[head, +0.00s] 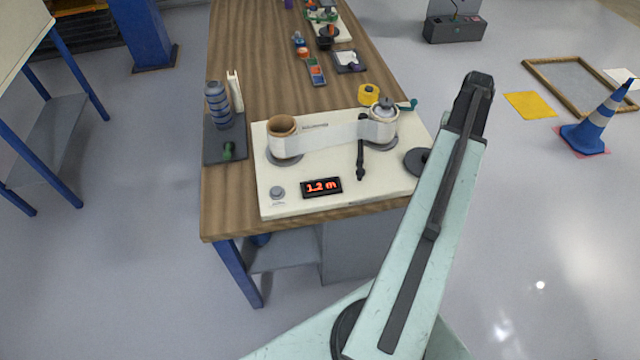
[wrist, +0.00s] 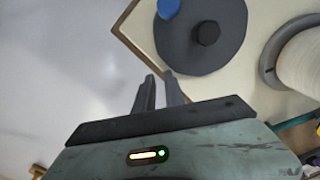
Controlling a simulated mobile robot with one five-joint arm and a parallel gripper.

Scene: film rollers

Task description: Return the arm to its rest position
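My arm stands raised at the right in the head view, partly in front of the table's right edge. Its far end hides my gripper there. In the wrist view my gripper (wrist: 160,76) shows two dark fingers with a narrow gap between them and nothing held. It is just off the edge of the cream board (wrist: 135,25), near a dark round disc (wrist: 190,50) with a black knob. The board (head: 290,205) carries a brown-topped roller (head: 283,141) and a metal-topped roller (head: 383,125), with a pale film strip (head: 335,135) between them.
The board's display (head: 321,187) reads 1.2 m. A dark tray (head: 212,148) with a blue ribbed cylinder (head: 218,105) is at left. A yellow roll (head: 369,95) sits behind the rollers. Open floor (head: 540,230) lies to the right, with a blue cone (head: 590,132) farther off.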

